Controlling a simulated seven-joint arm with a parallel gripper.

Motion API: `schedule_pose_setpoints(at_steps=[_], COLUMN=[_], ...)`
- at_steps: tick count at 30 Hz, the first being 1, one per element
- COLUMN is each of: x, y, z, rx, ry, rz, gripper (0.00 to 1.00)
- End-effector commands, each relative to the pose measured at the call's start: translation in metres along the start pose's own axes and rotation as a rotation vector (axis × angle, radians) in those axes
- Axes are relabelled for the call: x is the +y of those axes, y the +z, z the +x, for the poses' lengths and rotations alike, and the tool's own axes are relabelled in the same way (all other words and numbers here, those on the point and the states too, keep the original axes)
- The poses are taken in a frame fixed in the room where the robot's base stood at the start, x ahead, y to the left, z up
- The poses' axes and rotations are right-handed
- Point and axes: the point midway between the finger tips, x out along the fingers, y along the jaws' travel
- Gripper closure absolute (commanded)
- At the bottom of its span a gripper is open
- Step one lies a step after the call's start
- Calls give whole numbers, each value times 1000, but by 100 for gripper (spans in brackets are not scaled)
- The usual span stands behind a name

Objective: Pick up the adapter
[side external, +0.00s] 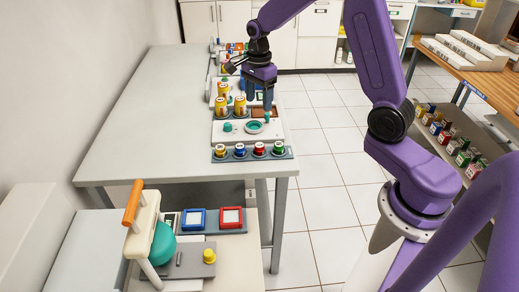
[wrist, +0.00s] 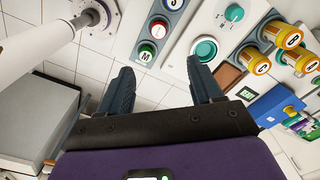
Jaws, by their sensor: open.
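I cannot tell for sure which piece is the adapter. A teal round piece (wrist: 205,48) sits on a pale panel, close to one fingertip in the wrist view; a teal ring (side external: 254,127) shows on the white unit in the side view. A smaller teal knob (wrist: 234,12) is nearby, also in the side view (side external: 228,127). My gripper (side external: 259,106) is open above the bench unit, fingers pointing down. In the wrist view my gripper (wrist: 161,72) has a wide gap between its fingertips, with nothing held.
Yellow-topped cylinders (wrist: 286,36) stand beside the panel. A row of coloured caps (side external: 259,149) lies along the bench's (side external: 150,110) front end. A lower table holds red and blue framed pads (side external: 231,218) and an orange-handled device (side external: 134,203). The bench's left side is clear.

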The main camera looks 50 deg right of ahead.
Motion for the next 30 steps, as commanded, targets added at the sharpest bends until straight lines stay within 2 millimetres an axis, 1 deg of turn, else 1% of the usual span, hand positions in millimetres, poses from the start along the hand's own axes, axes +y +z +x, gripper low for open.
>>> schedule_pose_setpoints(at_steps=[5, 15, 18, 21, 28, 30], x=[0, 1, 1, 0, 1, 2], y=[-1, -1, -1, -1, 0, 0], z=[22, 86, 102, 114, 126, 134], rx=[1, 1, 1, 0, 0, 0], ry=[6, 6, 5, 3, 2, 4], rz=[10, 6, 7, 7, 6, 7], gripper=[35, 35, 35, 35, 35, 35])
